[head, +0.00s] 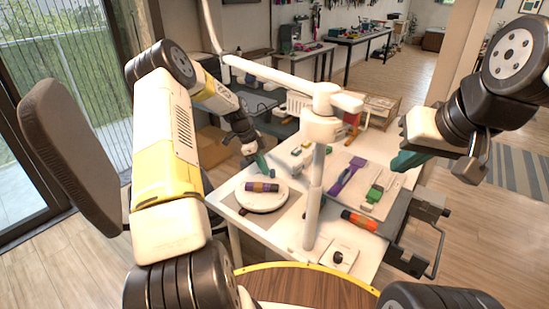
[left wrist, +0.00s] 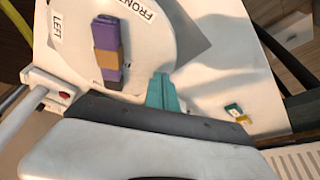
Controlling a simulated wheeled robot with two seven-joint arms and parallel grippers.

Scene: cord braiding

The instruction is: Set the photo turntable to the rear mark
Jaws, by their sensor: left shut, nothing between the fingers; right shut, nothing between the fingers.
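The photo turntable (head: 266,206) is a white disc near the left end of the white table. A purple bundle with an orange-brown band (head: 262,187) lies on it; the bundle also shows in the left wrist view (left wrist: 108,50). In that view the turntable (left wrist: 160,45) carries the labels LEFT (left wrist: 57,31) and FRONT (left wrist: 138,14); no rear mark is visible. My left gripper (head: 262,166) is shut and empty just behind the disc. Its teal fingers (left wrist: 162,92) appear at the disc's rim; contact is unclear. My right gripper (head: 407,160) is shut and empty, above the table's right side.
A white post (head: 313,200) with a horizontal arm stands on the table right of the turntable. A purple tool (head: 347,176), a green item (head: 374,194) and an orange-dark cylinder (head: 360,220) lie beyond it. A small plate with a black knob (head: 338,257) sits at the front.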

